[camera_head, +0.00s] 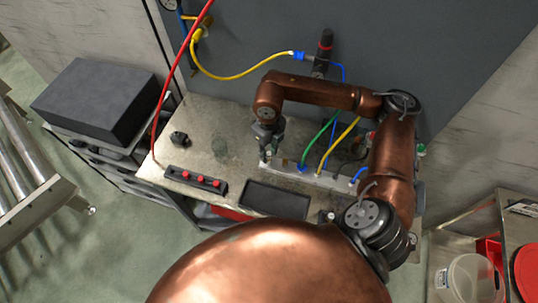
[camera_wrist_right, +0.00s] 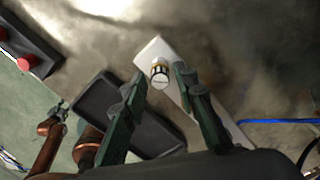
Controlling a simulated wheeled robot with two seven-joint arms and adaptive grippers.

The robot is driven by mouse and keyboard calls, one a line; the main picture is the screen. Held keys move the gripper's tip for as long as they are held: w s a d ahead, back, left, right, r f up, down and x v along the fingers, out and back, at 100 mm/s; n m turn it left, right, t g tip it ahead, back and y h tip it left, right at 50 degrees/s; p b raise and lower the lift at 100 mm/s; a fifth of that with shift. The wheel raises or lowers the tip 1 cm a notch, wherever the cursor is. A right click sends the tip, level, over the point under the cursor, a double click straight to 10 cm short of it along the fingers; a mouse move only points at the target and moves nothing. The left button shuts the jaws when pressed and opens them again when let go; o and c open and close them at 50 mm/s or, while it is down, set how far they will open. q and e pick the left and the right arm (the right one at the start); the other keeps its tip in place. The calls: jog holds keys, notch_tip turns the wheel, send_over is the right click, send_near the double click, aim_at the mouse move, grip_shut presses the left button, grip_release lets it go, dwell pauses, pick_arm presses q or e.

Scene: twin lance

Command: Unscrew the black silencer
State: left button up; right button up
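A white manifold block (camera_head: 330,181) lies on the metal table with coloured hoses plugged into it. In the right wrist view, a small round fitting (camera_wrist_right: 159,66) with brass and dark bands and a pale end stands at the manifold's end; I cannot tell for sure that it is the black silencer. My right gripper (camera_head: 268,146) is over that end, pointing down. Its green fingers are apart, one on each side of the fitting, and contact is unclear. My left gripper (camera_wrist_right: 60,108) appears small at the left of the wrist view, its fingers too small to judge.
A dark tray (camera_head: 275,199) lies in front of the manifold. A box with red buttons (camera_head: 197,181) and a small black object (camera_head: 179,138) are to the left. A red-ringed black fitting (camera_head: 324,49) is on the grey wall panel. A red hose (camera_head: 173,72) hangs left.

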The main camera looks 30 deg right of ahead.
jog(key=m, duration=0.4)
jog(key=shift+p, duration=0.4)
jog(key=m, duration=0.4)
jog(key=shift+p, duration=0.4)
jog(key=shift+c, duration=0.5)
grip_shut()
